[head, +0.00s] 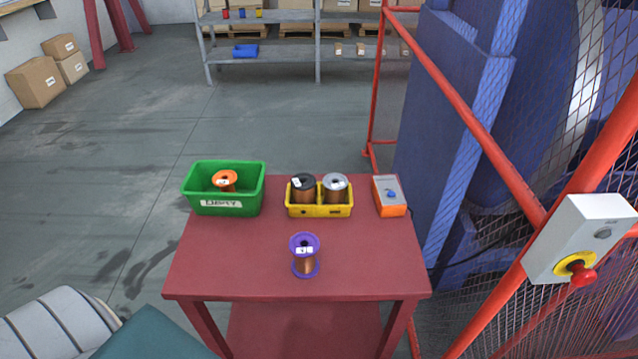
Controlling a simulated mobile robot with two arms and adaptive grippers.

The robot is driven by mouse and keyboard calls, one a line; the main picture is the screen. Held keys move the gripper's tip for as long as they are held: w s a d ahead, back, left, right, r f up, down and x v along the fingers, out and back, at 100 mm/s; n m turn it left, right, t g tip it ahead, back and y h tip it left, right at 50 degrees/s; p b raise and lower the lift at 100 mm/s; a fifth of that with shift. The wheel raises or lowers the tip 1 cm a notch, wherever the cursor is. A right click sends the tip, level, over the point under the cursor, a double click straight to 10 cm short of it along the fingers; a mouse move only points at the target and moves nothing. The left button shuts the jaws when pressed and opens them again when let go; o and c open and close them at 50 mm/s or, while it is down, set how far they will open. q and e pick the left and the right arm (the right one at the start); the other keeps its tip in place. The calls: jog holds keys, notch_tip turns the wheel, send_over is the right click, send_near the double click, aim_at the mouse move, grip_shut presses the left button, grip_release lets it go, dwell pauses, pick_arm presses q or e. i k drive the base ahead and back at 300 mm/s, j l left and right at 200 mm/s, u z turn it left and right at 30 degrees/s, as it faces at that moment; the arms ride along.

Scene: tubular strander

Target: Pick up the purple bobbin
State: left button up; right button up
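The purple bobbin (305,255) stands upright on the red table (240,265), near the middle of its front half. It has purple flanges, copper-coloured wire on its core and a white label on top. Nothing touches it. Neither of my grippers shows in the head view.
Behind the bobbin stand a green bin (224,189) holding an orange bobbin (225,181), a yellow tray (319,209) with a black bobbin (303,189) and a grey one (335,187), and an orange-grey box (389,196). A red mesh guard (470,120) rises at right. The table front is clear.

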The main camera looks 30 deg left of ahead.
aim_at(304, 245)
jog(key=u, duration=1.1)
